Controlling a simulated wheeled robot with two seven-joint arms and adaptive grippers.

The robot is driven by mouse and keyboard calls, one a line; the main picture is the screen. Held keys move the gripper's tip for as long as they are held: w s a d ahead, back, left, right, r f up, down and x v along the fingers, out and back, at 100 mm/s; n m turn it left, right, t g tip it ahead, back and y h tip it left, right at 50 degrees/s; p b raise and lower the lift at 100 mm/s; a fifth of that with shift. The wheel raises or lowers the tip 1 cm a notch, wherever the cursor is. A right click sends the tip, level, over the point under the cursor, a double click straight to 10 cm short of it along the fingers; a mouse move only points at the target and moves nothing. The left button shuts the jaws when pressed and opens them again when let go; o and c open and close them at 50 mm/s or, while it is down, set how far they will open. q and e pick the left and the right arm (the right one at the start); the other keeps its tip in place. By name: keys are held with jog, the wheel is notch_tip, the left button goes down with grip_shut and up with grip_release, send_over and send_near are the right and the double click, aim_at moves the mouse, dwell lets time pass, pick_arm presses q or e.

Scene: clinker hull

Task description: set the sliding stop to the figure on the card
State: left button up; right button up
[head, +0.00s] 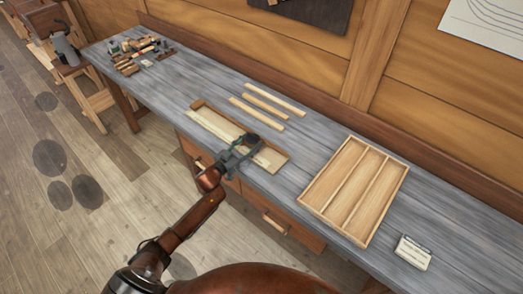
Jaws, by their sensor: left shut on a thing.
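A long shallow wooden fixture (206,124) with a raised rim and a pale bed lies along the front edge of the grey bench. My left gripper (247,146) is over its right half, shut on what looks like the sliding stop. The jaws hide most of the stop, and I cannot read its setting or any scale. A small white card (413,252) stands on the bench at the lower right. It bears dark marks too small to read. My right gripper is not in view.
Three pale wood strips (265,105) lie behind the fixture. A compartmented wooden tray (396,184) sits between the fixture and the card. Several small tools (135,55) lie at the far left end. Drawers (268,217) are under the bench front.

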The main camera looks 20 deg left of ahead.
aim_at(245, 138)
pick_arm(q)
jog(key=shift+w+a, duration=0.3)
jog(key=shift+a, duration=0.5)
jog(key=shift+w+a, duration=0.25)
jog(key=shift+a, duration=0.55)
jog(key=o, duration=1.7)
jog(key=v, duration=1.2)
jog(key=shift+r, duration=0.1)
